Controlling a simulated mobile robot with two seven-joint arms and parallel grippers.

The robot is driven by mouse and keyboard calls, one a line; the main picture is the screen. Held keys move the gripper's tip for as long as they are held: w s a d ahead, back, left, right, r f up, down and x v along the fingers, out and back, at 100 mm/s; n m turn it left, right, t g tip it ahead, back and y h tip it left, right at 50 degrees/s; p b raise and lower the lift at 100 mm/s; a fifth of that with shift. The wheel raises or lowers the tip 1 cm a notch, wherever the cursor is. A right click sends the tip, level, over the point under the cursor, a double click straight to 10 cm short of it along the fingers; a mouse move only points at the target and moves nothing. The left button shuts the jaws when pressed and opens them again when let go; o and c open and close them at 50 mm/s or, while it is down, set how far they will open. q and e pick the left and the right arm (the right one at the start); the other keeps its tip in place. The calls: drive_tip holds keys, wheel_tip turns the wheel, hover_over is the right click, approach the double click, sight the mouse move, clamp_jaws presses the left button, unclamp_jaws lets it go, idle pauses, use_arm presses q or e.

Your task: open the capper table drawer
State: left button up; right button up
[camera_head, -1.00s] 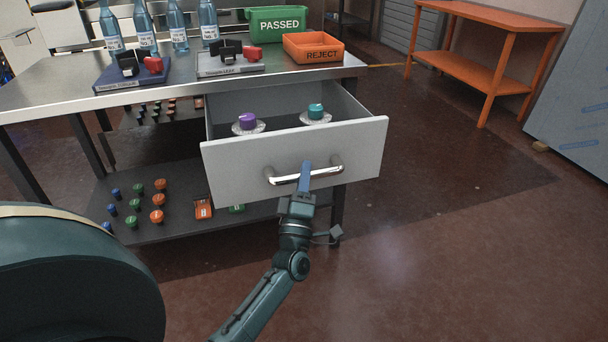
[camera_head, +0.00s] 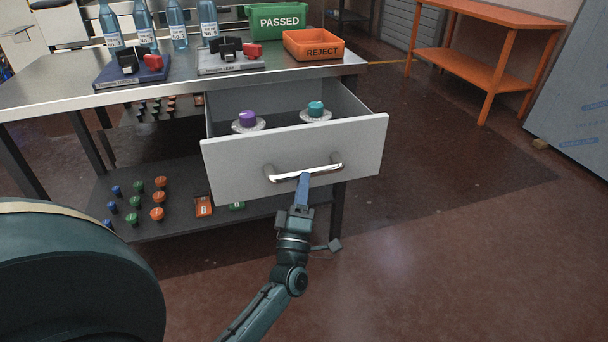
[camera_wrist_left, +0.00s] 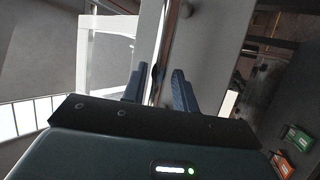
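The capper table drawer (camera_head: 240,170) is pulled out from under the steel-topped table (camera_head: 120,78), its inside showing. Its chrome bar handle (camera_head: 320,169) is on the light grey front. My left gripper (camera_head: 304,178) is at the handle's lower edge in the head view; the blue fingertips appear just in front of or below the bar. In the left wrist view my left gripper (camera_wrist_left: 159,88) has its two fingers apart, with the handle (camera_wrist_left: 166,45) running up ahead of the gap. Whether they touch it is unclear. My right gripper is not in view.
A purple-topped piece (camera_head: 247,120) and a teal-topped piece (camera_head: 316,110) stand in the drawer. Bottles, a green PASSED bin (camera_head: 279,22) and an orange REJECT bin (camera_head: 314,45) are on the table. The lower shelf (camera_head: 180,222) holds several small caps.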

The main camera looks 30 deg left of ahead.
use_arm(q)
drive_tip(key=v, duration=0.4)
drive_tip(key=shift+s, duration=0.1)
idle(0.3)
